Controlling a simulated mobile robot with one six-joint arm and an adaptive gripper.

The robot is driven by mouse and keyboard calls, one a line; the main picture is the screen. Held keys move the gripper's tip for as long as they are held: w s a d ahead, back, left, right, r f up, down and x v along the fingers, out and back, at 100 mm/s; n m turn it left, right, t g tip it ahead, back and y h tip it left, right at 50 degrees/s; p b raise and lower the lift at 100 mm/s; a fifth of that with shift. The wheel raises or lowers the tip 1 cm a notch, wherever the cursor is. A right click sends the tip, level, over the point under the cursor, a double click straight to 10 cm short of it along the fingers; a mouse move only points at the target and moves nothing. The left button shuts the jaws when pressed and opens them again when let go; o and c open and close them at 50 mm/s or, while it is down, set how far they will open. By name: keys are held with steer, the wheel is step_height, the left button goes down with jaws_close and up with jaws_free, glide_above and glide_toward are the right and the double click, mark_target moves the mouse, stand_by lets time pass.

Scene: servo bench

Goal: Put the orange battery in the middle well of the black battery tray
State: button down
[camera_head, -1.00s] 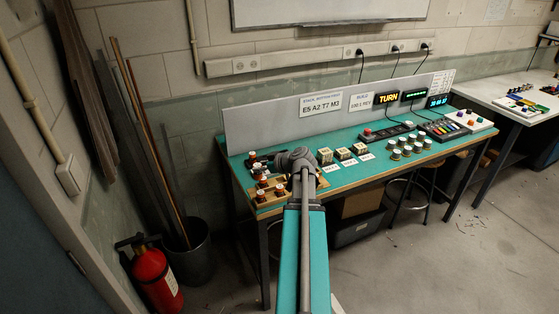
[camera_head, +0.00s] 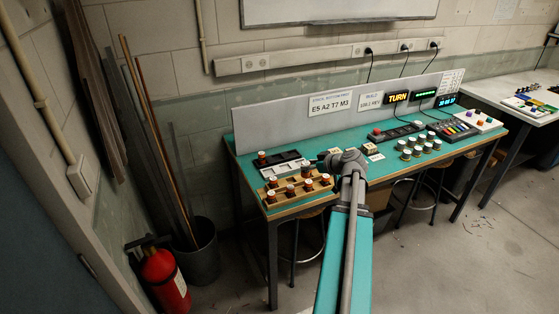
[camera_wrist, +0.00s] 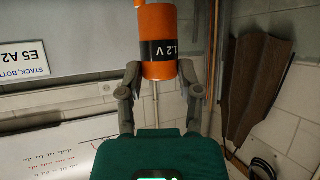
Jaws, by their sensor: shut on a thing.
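My gripper (camera_wrist: 161,78) is shut on an orange battery (camera_wrist: 157,48) with a black band marked 1.2 V in the wrist view. The battery stands lengthwise between the two fingers, and its far end reaches the top of the picture. In the head view my arm's joint hides the gripper and the held battery. A black tray (camera_head: 283,156), which looks like the battery tray, lies at the back left of the green bench, left of my arm. Its wells are too small to make out.
A pale tray (camera_head: 288,168) lies just in front of the black one. A wooden rack (camera_head: 286,197) with several orange-brown pieces stands at the bench's front left. Several white-topped pieces (camera_head: 420,145) stand right of my arm.

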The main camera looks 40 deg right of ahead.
steer(key=shift+w+a, duration=0.1)
steer(key=shift+w, duration=0.1)
steer(key=w+d+m+h, duration=0.2)
steer(key=w+m+h, duration=0.1)
steer(key=w, duration=1.2)
steer(key=shift+w+r, duration=0.15)
steer(key=shift+r, duration=0.1)
steer(key=w+d+f+b, duration=0.2)
steer(key=w+f+b, duration=0.1)
steer(key=w+d+f+b, duration=0.2)
steer(key=w+f, duration=0.1)
steer(key=w, duration=0.1)
steer(key=w+d+f+b, duration=0.2)
steer(key=w+f+b, duration=0.1)
steer(key=w, duration=0.1)
steer(key=shift+w+d+b, duration=0.25)
steer(key=shift+d+b, duration=0.05)
steer(key=shift+d, duration=0.05)
